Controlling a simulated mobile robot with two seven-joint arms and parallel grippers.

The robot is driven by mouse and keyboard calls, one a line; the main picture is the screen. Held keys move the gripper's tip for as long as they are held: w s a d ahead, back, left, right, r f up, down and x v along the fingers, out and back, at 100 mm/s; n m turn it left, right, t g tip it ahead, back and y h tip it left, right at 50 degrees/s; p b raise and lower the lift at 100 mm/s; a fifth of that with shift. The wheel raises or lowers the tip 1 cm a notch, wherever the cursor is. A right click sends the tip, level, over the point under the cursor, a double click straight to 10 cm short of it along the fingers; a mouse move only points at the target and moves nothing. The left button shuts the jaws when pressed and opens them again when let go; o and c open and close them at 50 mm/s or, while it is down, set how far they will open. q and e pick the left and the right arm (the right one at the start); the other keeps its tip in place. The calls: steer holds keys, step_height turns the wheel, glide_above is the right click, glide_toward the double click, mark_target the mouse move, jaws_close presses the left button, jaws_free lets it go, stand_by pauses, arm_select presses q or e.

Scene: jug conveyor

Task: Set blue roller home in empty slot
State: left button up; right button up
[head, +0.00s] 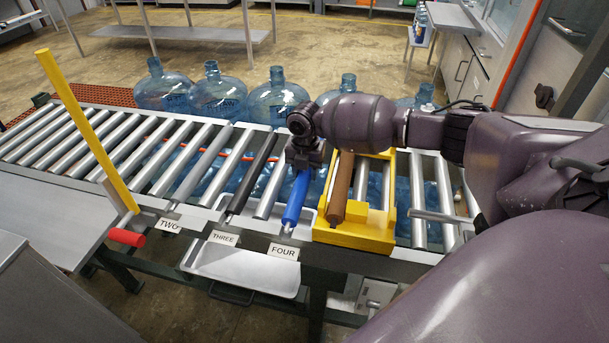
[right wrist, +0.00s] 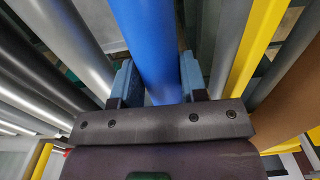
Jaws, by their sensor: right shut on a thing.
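The blue roller (head: 296,200) lies lengthwise across the conveyor, its near end close above the FOUR label (head: 284,251). It also shows in the right wrist view (right wrist: 152,40), between the two finger pads. My right gripper (head: 304,165) is shut on it from above; it also shows in the right wrist view (right wrist: 157,84). The roller runs roughly parallel to its neighbours. The slot under it is hidden, and I cannot tell whether its ends rest in the frame. My left gripper is out of view.
A yellow cradle (head: 354,237) holding a brown roller (head: 341,188) stands close to the right. A black roller (head: 252,174) lies by the THREE label (head: 222,238). Blue jugs (head: 277,98) stand behind. A yellow post (head: 86,130) rises at left. A tray (head: 245,270) sits below.

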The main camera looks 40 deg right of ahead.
steer(key=shift+f, duration=0.85)
steer(key=o, duration=0.9)
steer(key=shift+o, duration=1.3)
step_height(320, 180, up, 12)
steer(key=shift+f+p, duration=0.2)
steer(key=shift+p, duration=0.6)
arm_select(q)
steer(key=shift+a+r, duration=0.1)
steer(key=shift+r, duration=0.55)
arm_select(e)
steer(key=shift+r, duration=0.35)
